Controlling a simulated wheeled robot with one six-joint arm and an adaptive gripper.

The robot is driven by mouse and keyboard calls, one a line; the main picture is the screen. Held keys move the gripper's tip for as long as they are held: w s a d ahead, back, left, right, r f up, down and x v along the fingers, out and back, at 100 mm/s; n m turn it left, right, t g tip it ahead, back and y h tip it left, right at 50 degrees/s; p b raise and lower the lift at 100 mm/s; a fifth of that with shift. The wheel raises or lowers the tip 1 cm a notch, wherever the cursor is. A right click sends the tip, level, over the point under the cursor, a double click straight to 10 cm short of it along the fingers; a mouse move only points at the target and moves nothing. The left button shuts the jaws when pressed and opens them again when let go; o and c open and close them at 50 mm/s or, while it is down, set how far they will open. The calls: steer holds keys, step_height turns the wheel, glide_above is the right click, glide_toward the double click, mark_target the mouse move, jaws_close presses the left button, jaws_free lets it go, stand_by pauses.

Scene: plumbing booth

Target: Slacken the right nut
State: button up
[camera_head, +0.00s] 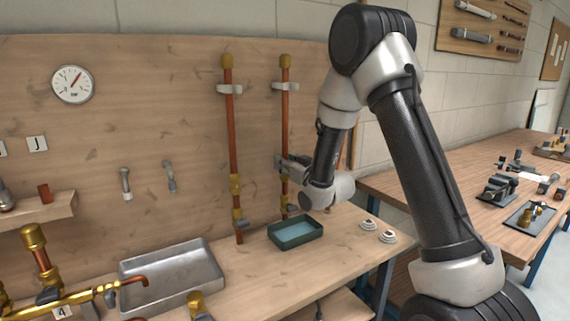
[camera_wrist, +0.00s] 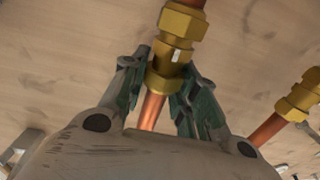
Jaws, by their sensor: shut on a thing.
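Two upright copper pipes stand against the wooden back panel, and the right pipe (camera_head: 286,110) is the one at my gripper (camera_head: 283,164). In the wrist view, my gripper (camera_wrist: 162,72) has its two green-padded fingers on either side of the lower part of a brass nut fitting (camera_wrist: 183,24), shut on it. A small white mark shows on the brass. Bare copper runs below the fitting between the fingers. In the head view the right fitting is mostly hidden by my gripper. The left pipe (camera_head: 231,130) has a similar brass fitting (camera_head: 235,184), untouched.
A green tray (camera_head: 273,239) sits on the bench below the pipes, with two small round white parts (camera_head: 368,224) to its right. A metal basin (camera_head: 215,272) lies to the left. A pressure gauge (camera_head: 72,85) hangs on the panel.

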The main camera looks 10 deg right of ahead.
steer(key=o, duration=1)
steer(key=shift+o, duration=0.2)
steer(key=shift+s, duration=0.1)
steer(key=v, duration=0.7)
steer(key=shift+s, duration=0.2)
steer(key=shift+d, duration=0.1)
